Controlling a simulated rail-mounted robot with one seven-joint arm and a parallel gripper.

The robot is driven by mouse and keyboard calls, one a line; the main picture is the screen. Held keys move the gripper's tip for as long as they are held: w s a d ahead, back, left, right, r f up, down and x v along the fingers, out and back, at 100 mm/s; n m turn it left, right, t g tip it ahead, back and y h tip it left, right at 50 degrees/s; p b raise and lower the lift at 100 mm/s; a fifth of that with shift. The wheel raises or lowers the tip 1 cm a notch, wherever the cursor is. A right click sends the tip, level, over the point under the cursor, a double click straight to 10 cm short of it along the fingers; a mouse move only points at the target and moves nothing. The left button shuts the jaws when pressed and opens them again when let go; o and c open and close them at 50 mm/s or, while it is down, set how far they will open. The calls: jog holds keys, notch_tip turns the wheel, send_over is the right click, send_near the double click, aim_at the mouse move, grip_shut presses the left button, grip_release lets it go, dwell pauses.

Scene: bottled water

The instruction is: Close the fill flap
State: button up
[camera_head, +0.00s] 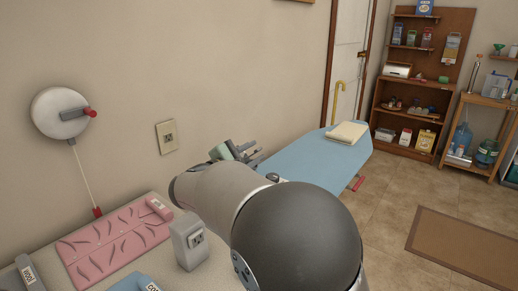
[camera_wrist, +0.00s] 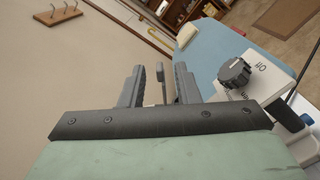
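My gripper (camera_wrist: 160,75) has two dark fingers standing apart. It also shows in the head view (camera_head: 250,153) above the near-left end of the blue ironing board (camera_head: 308,160). A thin grey upright piece (camera_wrist: 160,88) shows between the fingers; I cannot tell whether it is the fill flap or whether it touches them. A white appliance (camera_wrist: 262,82) with a dark dial (camera_wrist: 235,72) marked "Off" is right of the fingers in the wrist view. My arm hides much of the near area in the head view. The flap is not clearly identifiable.
A folded cream cloth (camera_head: 347,133) lies on the board's far end. The wall with an outlet (camera_head: 167,136) is close on the left. Open floor lies right.

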jog(key=shift+x, duration=1.45)
grip_shut()
